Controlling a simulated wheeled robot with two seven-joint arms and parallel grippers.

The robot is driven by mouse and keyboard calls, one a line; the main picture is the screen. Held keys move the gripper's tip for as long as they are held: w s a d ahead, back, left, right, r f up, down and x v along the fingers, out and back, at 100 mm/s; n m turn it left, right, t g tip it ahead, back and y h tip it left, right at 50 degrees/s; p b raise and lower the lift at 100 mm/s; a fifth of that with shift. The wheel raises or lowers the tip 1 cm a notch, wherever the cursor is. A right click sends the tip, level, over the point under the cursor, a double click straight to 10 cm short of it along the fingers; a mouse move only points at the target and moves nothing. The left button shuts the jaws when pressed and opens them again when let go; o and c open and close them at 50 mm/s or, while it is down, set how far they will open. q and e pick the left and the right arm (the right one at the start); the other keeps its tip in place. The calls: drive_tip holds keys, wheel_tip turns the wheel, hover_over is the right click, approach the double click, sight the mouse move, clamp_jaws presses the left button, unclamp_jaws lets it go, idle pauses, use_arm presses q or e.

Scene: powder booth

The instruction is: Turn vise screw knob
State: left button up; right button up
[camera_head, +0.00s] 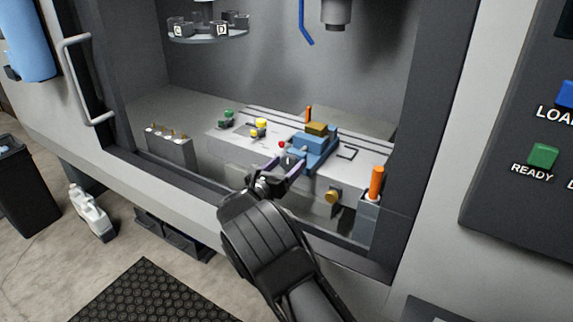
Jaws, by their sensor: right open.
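The blue vise (328,146) sits on the light machine bed, with a tan block (317,129) in its top. A small red ball (281,144) on a pale stem shows at the vise's near left. I cannot tell whether it belongs to the vise screw. My right gripper (289,162) reaches in from the bottom, open, its two fingers apart just in front of the vise's near end. The fingers and wrist hide part of that end, and contact is unclear. My left gripper is not in view.
The bed (225,134) carries yellow (261,124) and green (228,114) knobbed parts. A brass knob (332,195) and an orange cylinder (376,182) stand right of my arm. The door frame (403,185) bounds the right side.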

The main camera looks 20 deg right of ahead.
drive_tip(key=shift+c, duration=0.2)
drive_tip(key=c, duration=1.3)
drive_tip(key=shift+c, duration=0.2)
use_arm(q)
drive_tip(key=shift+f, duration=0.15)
